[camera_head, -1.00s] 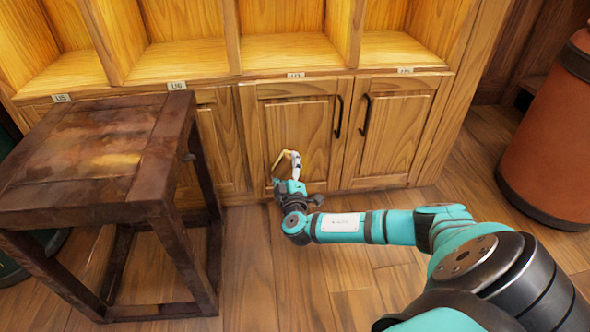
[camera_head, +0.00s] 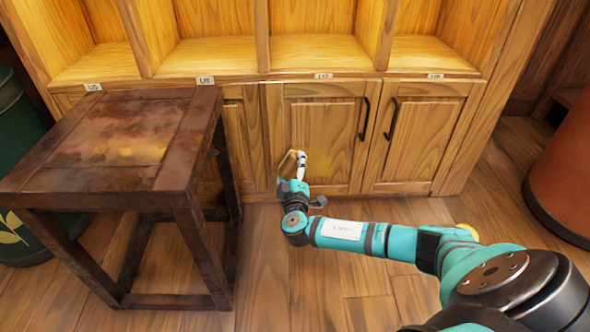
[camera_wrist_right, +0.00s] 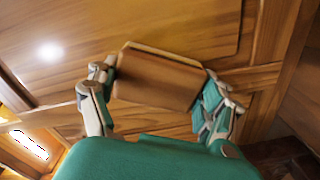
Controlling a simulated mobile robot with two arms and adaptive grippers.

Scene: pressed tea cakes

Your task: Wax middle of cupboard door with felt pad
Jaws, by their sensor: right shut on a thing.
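The felt pad (camera_wrist_right: 155,82) is a brown block with a paler edge in the right wrist view. My right gripper (camera_wrist_right: 160,88) is shut on it, one finger at each end. The pad lies over the wooden cupboard door (camera_wrist_right: 190,30), and I cannot tell whether it touches. In the head view the right gripper (camera_head: 294,163) is in front of the lower left part of the cupboard door (camera_head: 325,125). The pad there is small and tan, partly hidden by the fingers. The door is shut, with a dark handle (camera_head: 364,119) at its right. My left gripper is not in view.
A dark wooden stool (camera_head: 110,140) stands close left of the gripper, before the cupboard. Open shelves (camera_head: 320,52) are above the doors. An orange-brown barrel (camera_head: 565,165) stands at right, a green container (camera_head: 18,115) at far left. Floor between stool and arm is clear.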

